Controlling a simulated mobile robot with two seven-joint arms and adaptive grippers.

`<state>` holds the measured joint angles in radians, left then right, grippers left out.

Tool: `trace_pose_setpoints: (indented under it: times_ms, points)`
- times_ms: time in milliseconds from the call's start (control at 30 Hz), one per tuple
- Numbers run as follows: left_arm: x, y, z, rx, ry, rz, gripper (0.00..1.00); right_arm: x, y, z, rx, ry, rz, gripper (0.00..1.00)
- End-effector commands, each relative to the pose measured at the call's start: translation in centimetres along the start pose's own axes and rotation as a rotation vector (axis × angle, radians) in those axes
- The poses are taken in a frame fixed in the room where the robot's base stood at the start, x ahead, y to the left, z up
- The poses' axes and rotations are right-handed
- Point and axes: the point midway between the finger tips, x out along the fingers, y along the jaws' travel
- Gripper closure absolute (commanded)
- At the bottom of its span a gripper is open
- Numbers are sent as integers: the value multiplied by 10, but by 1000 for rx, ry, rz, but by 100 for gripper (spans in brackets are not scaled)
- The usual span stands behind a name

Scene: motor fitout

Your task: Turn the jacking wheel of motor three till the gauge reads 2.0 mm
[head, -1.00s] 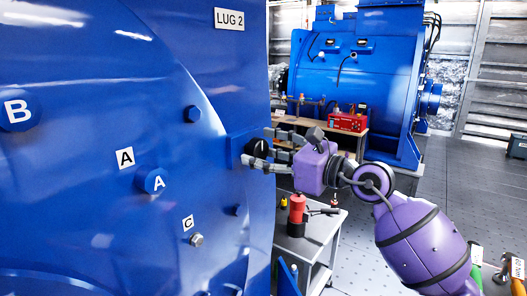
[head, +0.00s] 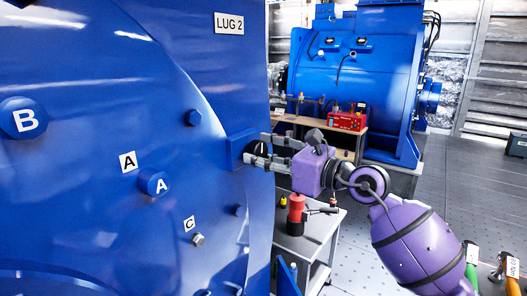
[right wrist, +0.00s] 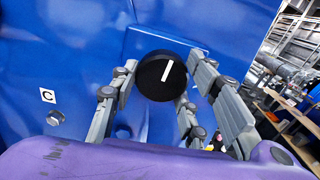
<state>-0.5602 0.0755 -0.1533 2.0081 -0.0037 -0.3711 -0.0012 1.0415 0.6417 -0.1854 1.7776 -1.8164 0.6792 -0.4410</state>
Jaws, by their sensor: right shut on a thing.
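The jacking wheel (head: 259,147) is a small black round knob on a blue block on the side of the big blue motor (head: 90,110), below the LUG 2 label. In the right wrist view the wheel (right wrist: 153,88) faces me, with a white line tilted slightly right of upright. My right gripper (head: 263,153) comes in from the right, its grey fingers shut on the wheel. In the right wrist view the fingers (right wrist: 158,88) lie on either side of it. I cannot make out the gauge or its reading. My left gripper is not in view.
A grey cart (head: 312,238) with a red cylinder (head: 296,208) stands below my right arm. A workbench with a red box (head: 347,121) and a second blue motor (head: 355,75) stand behind. Tools with green (head: 472,255) and orange handles are at lower right. Open floor lies right.

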Motion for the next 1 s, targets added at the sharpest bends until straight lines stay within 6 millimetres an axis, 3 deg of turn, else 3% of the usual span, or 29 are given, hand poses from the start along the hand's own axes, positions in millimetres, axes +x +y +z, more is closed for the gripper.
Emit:
trace_pose_setpoints:
  times_ms: [33, 233, 700, 1000]
  points:
    - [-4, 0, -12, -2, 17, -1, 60, 0, 2, 8, 27, -2, 3, 84]
    - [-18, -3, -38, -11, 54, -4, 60, -1, 2, 13, 180, -4, 3, 84]
    - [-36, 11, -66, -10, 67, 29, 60, 0, 0, 14, 543, -9, 3, 84]
    - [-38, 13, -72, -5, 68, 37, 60, 0, -2, 11, 663, -8, 3, 84]
